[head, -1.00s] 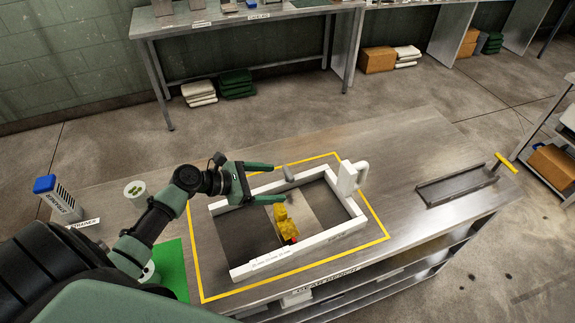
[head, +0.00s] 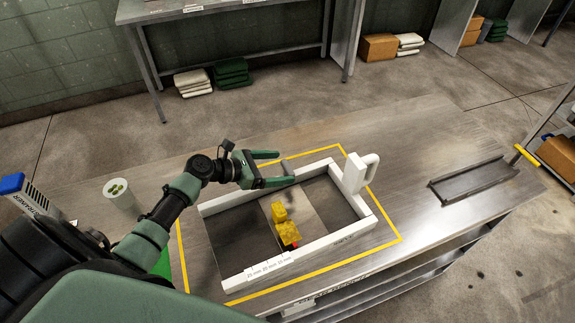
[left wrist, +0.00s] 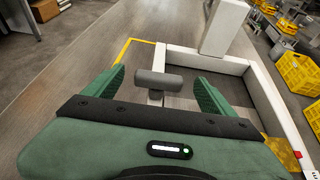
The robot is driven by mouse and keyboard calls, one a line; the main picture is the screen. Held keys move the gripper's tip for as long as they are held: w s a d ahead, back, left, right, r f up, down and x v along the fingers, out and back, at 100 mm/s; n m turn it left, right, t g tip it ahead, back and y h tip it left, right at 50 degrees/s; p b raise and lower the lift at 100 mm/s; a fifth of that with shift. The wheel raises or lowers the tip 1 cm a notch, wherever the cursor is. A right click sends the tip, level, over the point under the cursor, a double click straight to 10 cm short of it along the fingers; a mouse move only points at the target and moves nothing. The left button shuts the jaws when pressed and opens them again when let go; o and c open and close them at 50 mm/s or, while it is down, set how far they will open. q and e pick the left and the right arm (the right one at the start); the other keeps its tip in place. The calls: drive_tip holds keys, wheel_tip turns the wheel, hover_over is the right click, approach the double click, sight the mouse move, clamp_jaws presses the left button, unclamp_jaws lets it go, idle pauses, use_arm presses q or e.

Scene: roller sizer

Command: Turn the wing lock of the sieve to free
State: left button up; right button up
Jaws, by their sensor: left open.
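The sieve is a white rectangular frame (head: 325,247) lying on the metal table inside a yellow line. Its wing lock (head: 286,167) is a small grey piece at the back wall. In the left wrist view the wing lock (left wrist: 158,82) is a grey T shape, its crossbar lying sideways in the picture. My left gripper (head: 286,168) is open, one finger on either side of the wing lock. In the left wrist view the left gripper (left wrist: 160,82) shows gaps between both fingers and the bar. My right gripper is not in view.
Yellow lumps (head: 287,232) with a red spot lie inside the frame. A white block with a handle (head: 355,173) stands at its right end. A white cup (head: 120,195) and a blue-capped container (head: 30,196) stand left. A shallow tray (head: 472,180) lies right, with bare table between.

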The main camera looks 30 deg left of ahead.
sight(285, 166)
use_arm(q)
drive_tip(key=x, duration=0.2)
drive_tip(key=shift+w+d, duration=0.2)
drive_tip(key=shift+w+d+f, duration=0.2)
drive_tip(key=shift+w+f, duration=0.15)
drive_tip(key=shift+w, duration=0.1)
drive_tip(key=shift+s+r, duration=0.1)
drive_tip(key=shift+c, duration=0.3)
drive_tip(key=c, duration=1.3)
drive_tip(key=shift+f+m+g+b, duration=0.2)
drive_tip(key=shift+m+g+b, duration=0.1)
drive_tip(key=shift+b, duration=0.2)
drive_tip(key=m+g+h+b, duration=0.2)
drive_tip(key=m+g+b, duration=0.3)
drive_tip(key=b, duration=0.3)
drive_tip(key=m+g+h+b, duration=0.3)
drive_tip(key=m+g+b, duration=0.2)
drive_tip(key=b, duration=0.3)
drive_tip(key=shift+f, duration=0.1)
drive_tip(key=shift+m+g+b, duration=0.7)
drive_tip(key=shift+g+b, duration=0.3)
drive_tip(key=shift+b, duration=0.25)
